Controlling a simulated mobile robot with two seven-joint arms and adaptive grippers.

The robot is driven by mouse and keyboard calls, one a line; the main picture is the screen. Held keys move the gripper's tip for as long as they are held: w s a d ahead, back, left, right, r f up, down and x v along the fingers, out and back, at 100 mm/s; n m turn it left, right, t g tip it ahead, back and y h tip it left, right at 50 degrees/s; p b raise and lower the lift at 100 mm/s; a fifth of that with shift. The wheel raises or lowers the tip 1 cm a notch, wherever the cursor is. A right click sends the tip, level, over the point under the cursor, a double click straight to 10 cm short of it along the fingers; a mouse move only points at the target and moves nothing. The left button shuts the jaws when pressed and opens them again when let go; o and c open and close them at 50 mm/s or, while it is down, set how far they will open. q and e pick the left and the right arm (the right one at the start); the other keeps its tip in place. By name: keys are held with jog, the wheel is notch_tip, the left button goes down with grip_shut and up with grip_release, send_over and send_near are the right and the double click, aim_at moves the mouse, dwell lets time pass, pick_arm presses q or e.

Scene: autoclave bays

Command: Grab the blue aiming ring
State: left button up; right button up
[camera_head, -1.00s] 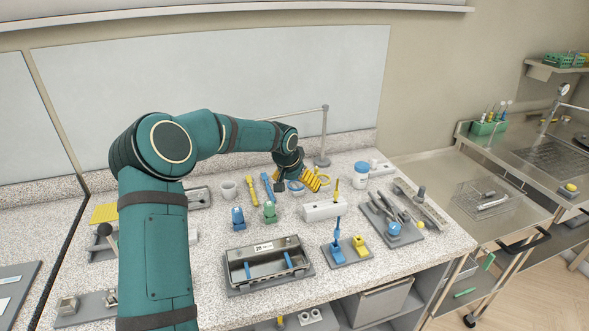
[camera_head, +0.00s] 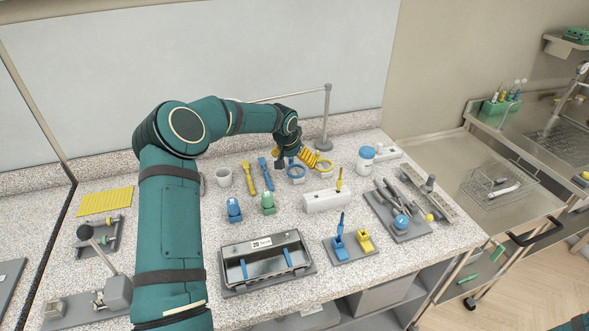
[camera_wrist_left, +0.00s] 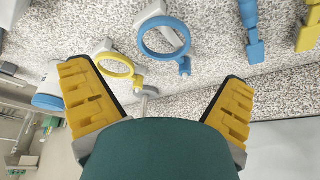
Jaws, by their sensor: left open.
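The blue aiming ring (camera_head: 297,179) is on the bench near the back, just below my left gripper in the head view. In the left wrist view the blue ring (camera_wrist_left: 143,43) is a round hoop with a small tab, at the top between the fingers' directions. My left gripper (camera_head: 299,161) has yellow ridged fingers. It is open and empty, with its fingers spread wide in the left wrist view (camera_wrist_left: 155,73). The ring is apart from both fingers there. My right gripper is not in view.
A similar yellow ring (camera_wrist_left: 103,62) is beside the blue one, close to one finger. Blue (camera_head: 265,175) and yellow (camera_head: 249,177) tools lie to the left. A white block (camera_head: 322,202) stands in front, a blue-lidded jar (camera_head: 366,160) to the right, and a grey post (camera_head: 326,115) behind.

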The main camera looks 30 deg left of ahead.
aim_at(294, 167)
pick_arm(q)
jog(key=shift+x, duration=2.95)
jog(key=shift+s+a, duration=0.1)
jog(key=shift+a, duration=0.1)
jog(key=c, duration=0.9)
